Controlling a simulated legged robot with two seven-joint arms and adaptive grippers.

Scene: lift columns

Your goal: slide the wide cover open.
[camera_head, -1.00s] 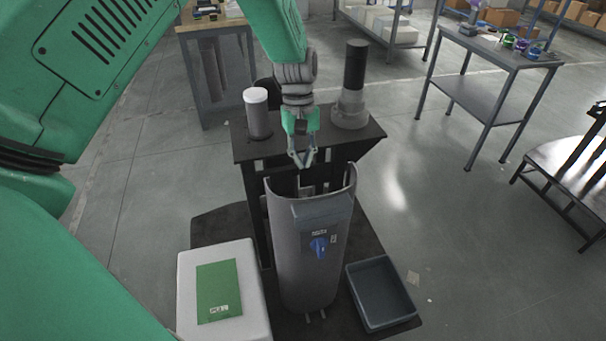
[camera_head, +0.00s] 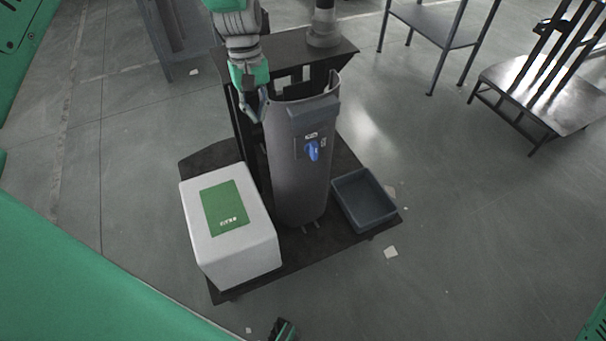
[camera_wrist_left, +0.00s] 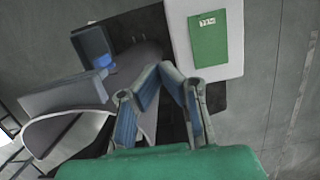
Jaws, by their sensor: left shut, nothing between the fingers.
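The wide cover (camera_head: 290,178) is a tall, curved grey shell standing upright on a dark base, with a thick block at its top front and a blue handle (camera_head: 312,150) on its face. My left gripper (camera_head: 256,106) is at the upper left edge of the cover, shut and empty. In the left wrist view, my left gripper (camera_wrist_left: 160,70) has its fingertips together, with the cover (camera_wrist_left: 140,58) behind and to the left. I cannot tell whether the fingers touch the cover's edge.
A white box with a green label (camera_head: 250,245) stands left of the cover. A dark blue-grey tray (camera_head: 388,222) lies to its right. A dark stand (camera_head: 345,48) with a cylinder on top is behind. Floor is open at right, with a metal rack (camera_head: 545,95) farther off.

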